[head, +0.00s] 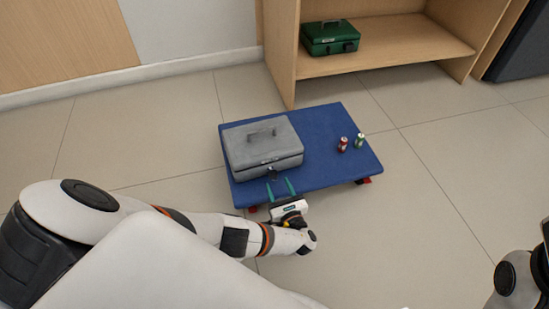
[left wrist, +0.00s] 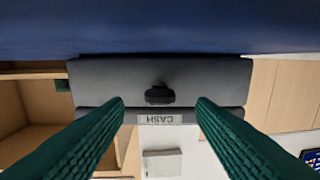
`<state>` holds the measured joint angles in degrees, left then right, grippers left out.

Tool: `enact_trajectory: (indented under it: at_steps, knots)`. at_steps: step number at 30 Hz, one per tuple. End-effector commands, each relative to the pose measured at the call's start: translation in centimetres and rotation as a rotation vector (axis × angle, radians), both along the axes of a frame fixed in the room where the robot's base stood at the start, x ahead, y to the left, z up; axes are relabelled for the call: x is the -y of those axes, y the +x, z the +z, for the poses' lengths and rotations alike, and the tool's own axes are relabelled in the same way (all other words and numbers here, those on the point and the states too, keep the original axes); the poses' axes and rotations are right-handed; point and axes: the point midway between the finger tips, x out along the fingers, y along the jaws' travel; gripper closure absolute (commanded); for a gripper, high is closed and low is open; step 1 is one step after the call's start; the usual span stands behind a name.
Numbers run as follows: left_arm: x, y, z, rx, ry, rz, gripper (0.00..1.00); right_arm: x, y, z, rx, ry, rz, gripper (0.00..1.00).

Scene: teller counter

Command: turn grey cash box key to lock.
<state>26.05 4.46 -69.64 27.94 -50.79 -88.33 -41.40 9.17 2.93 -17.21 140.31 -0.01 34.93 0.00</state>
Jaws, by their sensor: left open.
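The grey cash box (head: 262,146) sits closed on a blue wheeled platform (head: 325,130), its handle on top. Its dark key (head: 273,173) is at the lock on the front face. In the left wrist view, which is upside down, the key (left wrist: 159,94) shows as a dark knob near a "CASH" label (left wrist: 160,119). My left gripper (head: 281,186) is open and empty in front of the box, its green fingers pointing at the lock. In the wrist view the fingertips (left wrist: 160,103) lie on either side of the key, apart from it. My right gripper is not in view.
A green cash box (head: 330,37) sits in a wooden shelf unit (head: 395,50) behind. The tiled floor around is clear.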

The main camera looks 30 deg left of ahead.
Motion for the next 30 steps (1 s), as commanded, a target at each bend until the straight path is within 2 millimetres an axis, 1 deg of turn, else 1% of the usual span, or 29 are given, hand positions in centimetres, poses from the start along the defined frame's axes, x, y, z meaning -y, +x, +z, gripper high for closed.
enact_trajectory:
  at_steps: [1,3,7,12,19,20,27,28,30]
  knots:
    - [-0.8,0.6,-0.2,0.002,0.001,0.000,0.49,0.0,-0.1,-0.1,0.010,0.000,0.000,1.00]
    - [-1.7,1.3,-0.2,0.001,0.000,0.000,0.49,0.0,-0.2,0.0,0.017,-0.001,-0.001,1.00]
    - [-2.8,2.1,-0.2,0.000,-0.001,0.000,0.49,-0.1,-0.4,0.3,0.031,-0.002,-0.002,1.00]
    - [-3.4,2.5,-0.1,0.000,-0.002,0.000,0.49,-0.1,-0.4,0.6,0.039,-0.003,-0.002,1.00]
    - [-3.4,2.6,0.0,-0.001,-0.003,0.000,0.49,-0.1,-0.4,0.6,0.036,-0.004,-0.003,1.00]
    - [-3.4,2.5,0.0,-0.001,-0.003,0.000,0.52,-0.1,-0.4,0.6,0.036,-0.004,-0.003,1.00]
    - [-3.4,2.5,-0.1,-0.001,-0.003,0.000,0.92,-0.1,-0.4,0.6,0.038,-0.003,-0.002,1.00]
    - [-3.4,2.5,-0.1,-0.001,-0.003,0.000,0.94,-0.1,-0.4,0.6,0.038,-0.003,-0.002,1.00]
    - [-3.4,2.5,-0.1,0.000,-0.004,0.000,0.94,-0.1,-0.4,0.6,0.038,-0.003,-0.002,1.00]
